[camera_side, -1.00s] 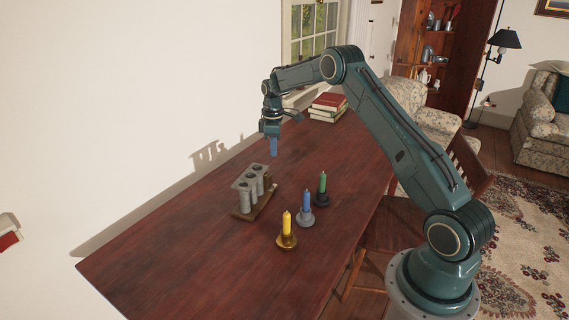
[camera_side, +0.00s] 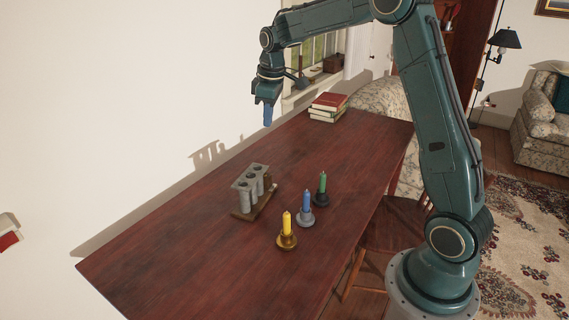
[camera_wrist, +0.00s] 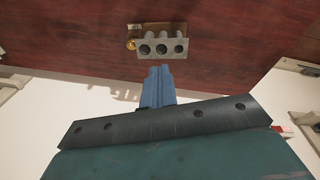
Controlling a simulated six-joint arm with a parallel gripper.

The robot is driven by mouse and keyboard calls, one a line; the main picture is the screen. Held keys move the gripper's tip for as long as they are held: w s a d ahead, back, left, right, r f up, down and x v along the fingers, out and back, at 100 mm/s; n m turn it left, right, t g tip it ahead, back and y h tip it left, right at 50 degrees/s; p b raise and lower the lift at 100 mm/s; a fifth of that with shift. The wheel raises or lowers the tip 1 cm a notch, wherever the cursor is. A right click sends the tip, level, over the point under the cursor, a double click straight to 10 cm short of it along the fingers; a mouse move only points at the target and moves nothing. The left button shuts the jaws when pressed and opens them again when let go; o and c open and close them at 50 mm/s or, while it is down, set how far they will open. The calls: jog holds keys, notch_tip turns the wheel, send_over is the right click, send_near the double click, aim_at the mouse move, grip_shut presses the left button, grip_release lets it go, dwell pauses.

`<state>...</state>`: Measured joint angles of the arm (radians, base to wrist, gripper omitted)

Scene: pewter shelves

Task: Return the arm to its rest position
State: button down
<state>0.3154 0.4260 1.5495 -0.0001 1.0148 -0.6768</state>
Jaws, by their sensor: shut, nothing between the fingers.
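My gripper (camera_side: 267,116) is shut and empty, with its blue fingers pointing down, high above the far left side of the table. In the wrist view its closed fingers (camera_wrist: 160,72) show at the middle. A grey rack with several upright tubes (camera_side: 252,190) stands on the table below and apart from it. The rack also shows in the wrist view (camera_wrist: 148,47), just beyond the fingertips. On the table to the right stand a yellow candle (camera_side: 287,226), a blue candle (camera_side: 306,203) and a green candle (camera_side: 323,183), each upright in its own holder.
The dark red wooden table (camera_side: 200,262) is bare at the front left. A stack of books (camera_side: 327,107) lies at its far end. A wooden chair (camera_side: 385,240) stands at the right edge. The wall and window are close behind the gripper.

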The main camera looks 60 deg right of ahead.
jog(key=s+a+r+m+t, duration=0.1)
jog(key=s+a+r, duration=0.5)
jog(key=s+r, duration=0.15)
jog(key=s+a+f+m+t, duration=0.1)
jog(key=s+a, duration=0.4)
jog(key=s, duration=0.6)
jog(key=s+a+m+t, duration=0.1)
jog(key=s+a, duration=0.3)
jog(key=s, duration=0.8)
jog(key=shift+a+f+m+t+y, duration=0.3)
jog(key=shift+a+f+m+t, duration=0.1)
jog(key=shift+m, duration=0.2)
